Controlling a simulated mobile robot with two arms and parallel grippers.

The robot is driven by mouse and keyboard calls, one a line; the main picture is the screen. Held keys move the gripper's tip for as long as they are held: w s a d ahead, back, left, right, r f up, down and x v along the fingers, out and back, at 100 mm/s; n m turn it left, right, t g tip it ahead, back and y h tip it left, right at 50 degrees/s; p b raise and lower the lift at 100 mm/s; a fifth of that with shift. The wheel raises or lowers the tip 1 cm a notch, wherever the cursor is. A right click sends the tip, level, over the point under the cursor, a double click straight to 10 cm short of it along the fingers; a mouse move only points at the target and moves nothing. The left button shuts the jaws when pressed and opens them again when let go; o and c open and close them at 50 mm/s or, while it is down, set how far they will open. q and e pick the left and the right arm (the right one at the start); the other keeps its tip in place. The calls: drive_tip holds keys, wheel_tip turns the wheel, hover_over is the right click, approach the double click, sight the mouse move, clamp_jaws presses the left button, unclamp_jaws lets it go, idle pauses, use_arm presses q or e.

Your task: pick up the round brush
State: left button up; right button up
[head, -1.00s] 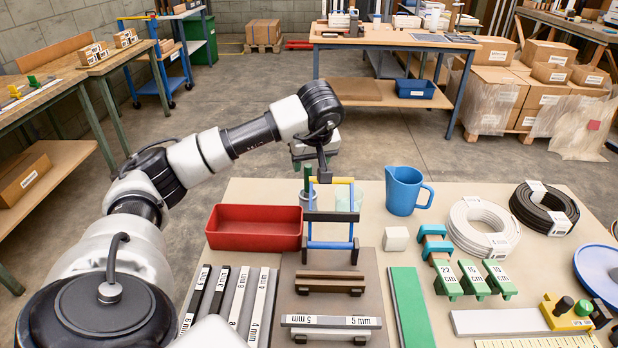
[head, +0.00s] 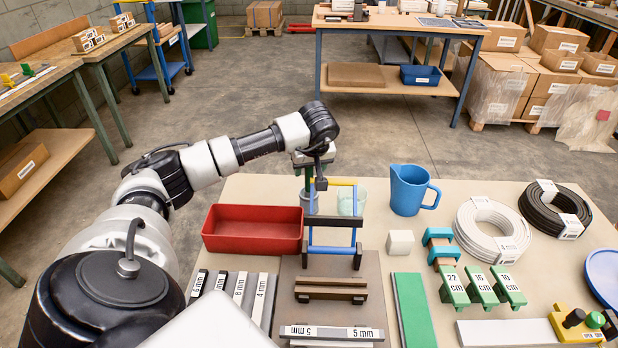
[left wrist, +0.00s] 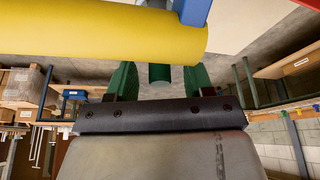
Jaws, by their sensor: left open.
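The round brush shows as a green handle (head: 308,182) standing upright in a grey cup (head: 309,201) at the back of the table; its bristles are not visible. My left gripper (head: 309,170) is over the handle, pointing down, behind the yellow bar of the press frame (head: 354,215). In the left wrist view its two green fingers (left wrist: 159,86) are apart, with the end of the green handle (left wrist: 159,74) between them. I cannot tell whether they touch it. My right gripper is out of view.
The press frame's yellow bar (left wrist: 100,35) passes very close to the left gripper. A glass (head: 351,200) stands right of the cup, a red tray (head: 252,246) left of it, a blue jug (head: 408,190) further right. A white block (head: 400,242) lies nearer.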

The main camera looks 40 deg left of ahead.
use_arm(q)
drive_tip(key=shift+x, duration=0.95)
clamp_jaws()
drive_tip(key=shift+r, duration=0.1)
